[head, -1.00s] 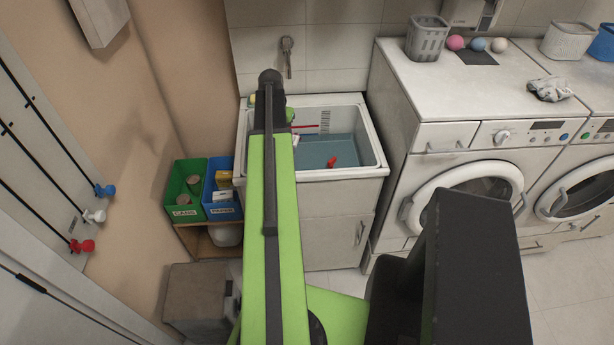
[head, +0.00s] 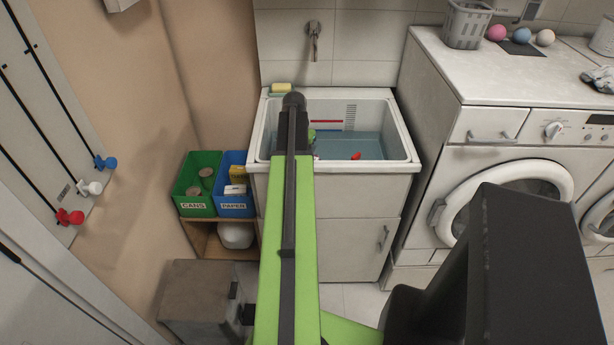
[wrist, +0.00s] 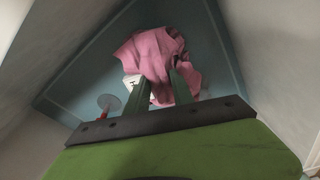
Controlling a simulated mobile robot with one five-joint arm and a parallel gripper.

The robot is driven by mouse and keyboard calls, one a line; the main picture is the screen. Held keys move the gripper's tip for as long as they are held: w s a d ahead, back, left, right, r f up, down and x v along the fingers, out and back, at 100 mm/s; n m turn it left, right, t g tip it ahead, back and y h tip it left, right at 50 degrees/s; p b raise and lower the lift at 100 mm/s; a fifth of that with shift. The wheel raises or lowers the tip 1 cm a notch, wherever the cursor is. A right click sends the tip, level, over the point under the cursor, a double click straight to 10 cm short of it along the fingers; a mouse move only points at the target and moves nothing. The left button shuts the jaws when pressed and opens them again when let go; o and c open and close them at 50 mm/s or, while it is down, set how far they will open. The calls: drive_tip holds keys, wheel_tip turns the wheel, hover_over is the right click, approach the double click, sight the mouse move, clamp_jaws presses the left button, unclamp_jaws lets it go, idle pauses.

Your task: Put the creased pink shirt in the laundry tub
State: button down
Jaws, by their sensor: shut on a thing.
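The creased pink shirt (wrist: 155,55) shows in the wrist view, bunched between the two fingers of my gripper (wrist: 160,88). My gripper is shut on it, with cloth hanging over and past the fingertips. Behind the shirt in the wrist view is the blue-grey inside of the laundry tub (wrist: 75,85). In the head view the white-rimmed tub (head: 408,140) stands ahead, with my arm reaching over its left part. My arm hides the gripper and shirt in that view. How high the shirt hangs over the tub floor I cannot tell.
A small red thing (head: 356,156) lies in the tub. A yellow-green sponge (head: 281,89) sits on its back left rim, below a wall tap (head: 313,42). Green (head: 196,184) and blue (head: 233,184) bins stand to the left. A washing machine (head: 500,150) stands close at right.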

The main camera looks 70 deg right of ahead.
drive_tip(key=shift+f+b, duration=2.45)
drive_tip(key=shift+f, duration=0.9)
drive_tip(key=c, duration=1.1)
unclamp_jaws()
drive_tip(key=shift+r, duration=0.1)
drive_tip(key=shift+r, duration=0.1)
drive_tip(key=r+p, duration=0.4)
drive_tip(key=a+r+p, duration=0.1)
drive_tip(key=r+p, duration=0.3)
drive_tip(key=a+r+p, duration=0.1)
drive_tip(key=r+p, duration=0.3)
drive_tip(key=shift+d, duration=0.1)
